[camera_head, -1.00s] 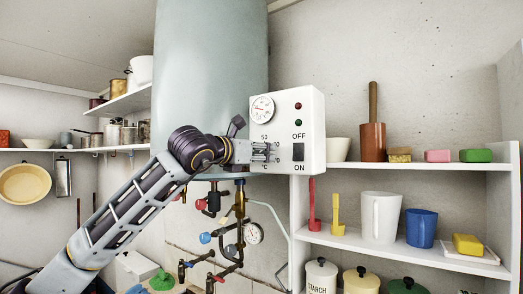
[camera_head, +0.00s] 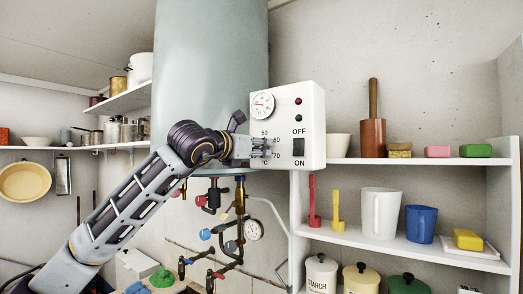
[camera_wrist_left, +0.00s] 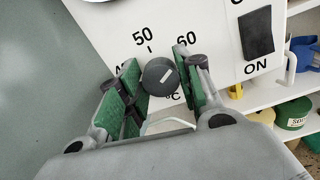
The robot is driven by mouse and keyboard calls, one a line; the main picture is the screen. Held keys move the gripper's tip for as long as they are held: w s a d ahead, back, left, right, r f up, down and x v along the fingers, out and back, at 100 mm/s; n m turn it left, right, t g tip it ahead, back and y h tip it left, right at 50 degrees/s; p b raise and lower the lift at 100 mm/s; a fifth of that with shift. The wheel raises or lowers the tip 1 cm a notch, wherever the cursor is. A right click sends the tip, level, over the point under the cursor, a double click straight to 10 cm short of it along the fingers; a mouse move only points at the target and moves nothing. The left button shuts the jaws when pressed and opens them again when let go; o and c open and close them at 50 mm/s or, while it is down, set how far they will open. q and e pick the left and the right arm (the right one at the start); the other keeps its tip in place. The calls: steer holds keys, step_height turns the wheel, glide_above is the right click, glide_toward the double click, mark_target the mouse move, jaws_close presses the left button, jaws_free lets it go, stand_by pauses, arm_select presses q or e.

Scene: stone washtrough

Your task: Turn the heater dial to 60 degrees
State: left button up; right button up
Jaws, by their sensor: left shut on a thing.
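The white heater control box (camera_head: 314,110) hangs in front of the pale green boiler. In the left wrist view, the dark round heater dial (camera_wrist_left: 160,76) sits between the green-padded fingers of my left gripper (camera_wrist_left: 157,86), which are shut on it. The numbers 50 and 60 show near the dial; the 40 is partly covered. My right gripper is not in view.
The box also carries a round gauge (camera_head: 262,104), two small lamps and a black ON/OFF switch (camera_head: 298,142). Pipes with valves (camera_head: 238,222) run below my left gripper. A white shelf (camera_head: 420,161) with cups and soaps stands to the right.

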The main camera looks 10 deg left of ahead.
arm_select(q)
steer(key=o, duration=1)
steer(key=shift+s+d, duration=0.1)
steer(key=shift+d, duration=0.05)
steer(key=shift+o, duration=0.2)
steer(key=shift+s+a, duration=0.3)
steer(key=v, duration=1.1)
steer(key=shift+s, duration=0.15)
steer(key=shift+d, duration=0.15)
